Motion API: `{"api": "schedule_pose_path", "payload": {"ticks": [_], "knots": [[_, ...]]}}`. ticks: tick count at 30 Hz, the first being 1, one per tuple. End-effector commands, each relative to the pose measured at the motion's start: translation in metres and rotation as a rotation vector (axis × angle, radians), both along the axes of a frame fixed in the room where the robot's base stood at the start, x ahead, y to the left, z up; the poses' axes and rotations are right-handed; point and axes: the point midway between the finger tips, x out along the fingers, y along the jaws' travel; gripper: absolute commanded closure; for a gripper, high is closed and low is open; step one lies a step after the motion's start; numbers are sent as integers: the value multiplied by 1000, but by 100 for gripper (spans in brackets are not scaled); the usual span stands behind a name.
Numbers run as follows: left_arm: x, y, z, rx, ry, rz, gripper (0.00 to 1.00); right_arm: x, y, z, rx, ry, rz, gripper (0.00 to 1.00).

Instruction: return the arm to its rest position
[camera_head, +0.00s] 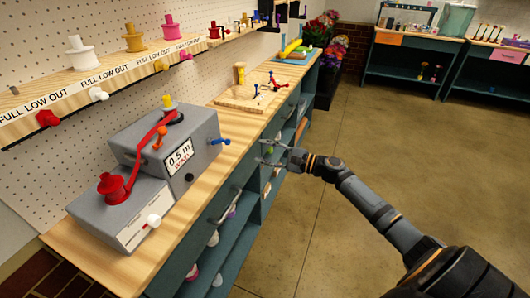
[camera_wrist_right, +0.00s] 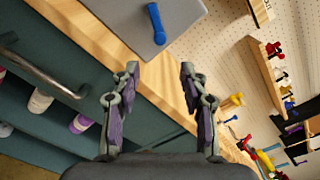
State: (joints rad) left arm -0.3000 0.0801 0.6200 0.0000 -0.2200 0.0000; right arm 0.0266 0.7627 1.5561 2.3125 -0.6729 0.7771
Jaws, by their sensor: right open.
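My right arm (camera_head: 385,215) reaches in from the lower right in the head view. Its gripper (camera_head: 268,152) is by the front edge of the wooden workbench, out over the side of the teal cabinet. In the right wrist view the gripper (camera_wrist_right: 160,95) has its two fingers spread wide, with nothing between them but the bench edge beyond. My left gripper does not show in either view.
A grey machine (camera_head: 185,155) with red ribbon and a blue lever (camera_head: 220,142) stands on the bench (camera_head: 212,185). A wooden board (camera_head: 240,98) lies farther back. A drawer handle (camera_head: 228,207) juts from the cabinet. Open floor (camera_head: 350,130) lies to the right.

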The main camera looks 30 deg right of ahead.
Motion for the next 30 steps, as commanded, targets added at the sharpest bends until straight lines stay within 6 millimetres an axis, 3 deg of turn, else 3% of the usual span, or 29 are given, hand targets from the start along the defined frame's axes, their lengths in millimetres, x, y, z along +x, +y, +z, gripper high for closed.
{"api": "schedule_pose_path", "payload": {"ticks": [11,14,17,20,21,23,24,26,30], "knots": [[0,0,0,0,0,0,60,0,0,-1,-2,1,-2,56],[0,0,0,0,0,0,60,1,-6,-23,-49,18,-27,56],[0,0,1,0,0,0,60,-2,-20,-82,-193,63,-85,56],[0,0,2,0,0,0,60,-18,-39,-166,-413,135,-134,56],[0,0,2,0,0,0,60,-29,-46,-200,-508,166,-142,56],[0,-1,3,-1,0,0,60,-49,-54,-250,-651,213,-138,56],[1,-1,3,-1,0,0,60,-66,-59,-282,-745,245,-125,56],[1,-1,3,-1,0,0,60,-94,-64,-328,-888,290,-88,56],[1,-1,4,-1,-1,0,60,-177,-66,-425,-1211,376,78,56]]}}
